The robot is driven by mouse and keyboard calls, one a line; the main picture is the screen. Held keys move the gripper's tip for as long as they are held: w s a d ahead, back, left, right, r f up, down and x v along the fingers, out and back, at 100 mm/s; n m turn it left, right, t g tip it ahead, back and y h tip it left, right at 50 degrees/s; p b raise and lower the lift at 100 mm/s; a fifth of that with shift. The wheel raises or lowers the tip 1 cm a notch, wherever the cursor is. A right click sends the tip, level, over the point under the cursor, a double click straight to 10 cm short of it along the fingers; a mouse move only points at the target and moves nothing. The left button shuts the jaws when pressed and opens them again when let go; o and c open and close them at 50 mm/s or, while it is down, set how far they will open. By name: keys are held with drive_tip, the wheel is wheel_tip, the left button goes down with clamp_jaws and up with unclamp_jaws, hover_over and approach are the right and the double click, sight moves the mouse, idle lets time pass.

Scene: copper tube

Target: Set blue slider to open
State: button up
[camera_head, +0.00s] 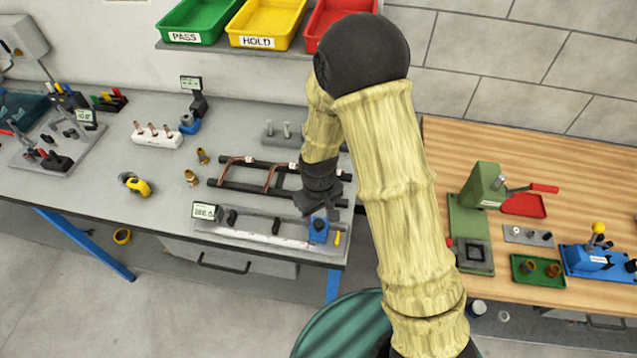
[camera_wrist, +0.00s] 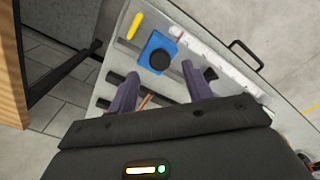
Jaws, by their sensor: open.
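The blue slider (camera_head: 318,230) sits near the right end of a long grey rail fixture (camera_head: 262,232) at the front of the grey bench. In the wrist view the blue slider (camera_wrist: 157,52) shows a round black knob on top. My gripper (camera_head: 318,207) is just above and behind the slider in the head view. In the wrist view its two fingers (camera_wrist: 158,82) are apart with nothing between them, and the slider lies a little beyond the fingertips. I cannot tell whether a finger touches it.
A yellow marker (camera_head: 337,238) lies right of the slider. A small display (camera_head: 204,211) stands at the rail's left end. Black rails with copper tubes (camera_head: 270,178) lie behind. A wooden table (camera_head: 560,160) with a green press (camera_head: 480,210) stands to the right. The bench's front edge is close.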

wheel_tip(320, 180, up, 14)
drive_tip(key=b, duration=0.2)
drive_tip(key=shift+f, duration=0.15)
idle(0.5)
drive_tip(key=s+d+m+t, duration=0.1)
drive_tip(key=s+d+m, duration=0.2)
drive_tip(key=d, duration=0.4)
drive_tip(key=s+d+m+t, duration=0.1)
drive_tip(key=s+d+m, duration=0.2)
drive_tip(key=s+d, duration=0.2)
drive_tip(key=d, duration=0.3)
drive_tip(key=shift+m+t+b, duration=0.3)
drive_tip(key=shift+m, duration=0.1)
idle(0.4)
